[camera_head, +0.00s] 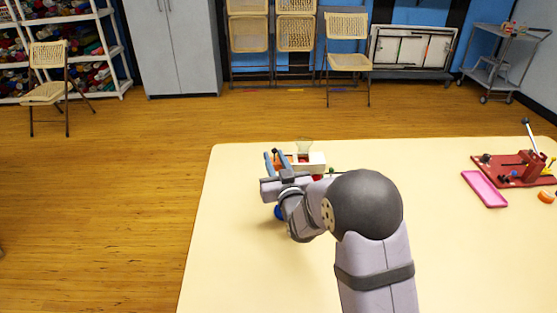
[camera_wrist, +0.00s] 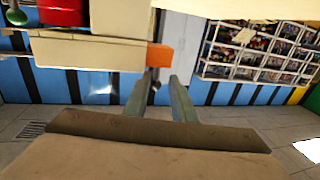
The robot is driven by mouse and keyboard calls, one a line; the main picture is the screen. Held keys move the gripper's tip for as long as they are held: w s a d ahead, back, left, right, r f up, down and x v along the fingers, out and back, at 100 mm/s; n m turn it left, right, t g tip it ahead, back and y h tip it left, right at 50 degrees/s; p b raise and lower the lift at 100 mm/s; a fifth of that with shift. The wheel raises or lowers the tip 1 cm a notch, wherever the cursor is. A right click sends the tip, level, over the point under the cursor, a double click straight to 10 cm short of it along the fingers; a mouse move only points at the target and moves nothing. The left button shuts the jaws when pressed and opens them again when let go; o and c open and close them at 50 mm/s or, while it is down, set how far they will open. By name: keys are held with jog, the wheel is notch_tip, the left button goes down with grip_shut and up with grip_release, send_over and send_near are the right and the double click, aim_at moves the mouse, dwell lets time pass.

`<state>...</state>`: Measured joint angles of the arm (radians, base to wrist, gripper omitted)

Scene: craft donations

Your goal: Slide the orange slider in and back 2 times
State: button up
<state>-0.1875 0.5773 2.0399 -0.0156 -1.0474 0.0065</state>
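The orange slider (camera_head: 282,161) sticks out of the left end of a white box (camera_head: 316,160) on the table. In the wrist view the orange slider (camera_wrist: 160,56) is a small block at the end of the pale box (camera_wrist: 90,50). My gripper (camera_head: 274,157) is at the slider's end of the box. In the wrist view my gripper (camera_wrist: 161,76) has its two fingers apart, with the tips just short of the slider in the picture. Nothing is held. Whether a finger touches the slider cannot be told.
A clear cup-like part (camera_head: 304,146) stands at the box. A red part (camera_wrist: 62,12) and a green knob (camera_wrist: 17,17) are beside it. A pink tray (camera_head: 485,188) and red press (camera_head: 520,168) stand right. The table's front left is clear.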

dwell(0.4)
jog(key=shift+s+d, duration=0.1)
jog(key=shift+s, duration=0.3)
jog(key=s+d, duration=0.1)
jog(key=s, duration=0.5)
jog(key=shift+s+d+b, duration=0.15)
jog(key=shift+s+b, duration=0.05)
jog(key=shift+b, duration=0.25)
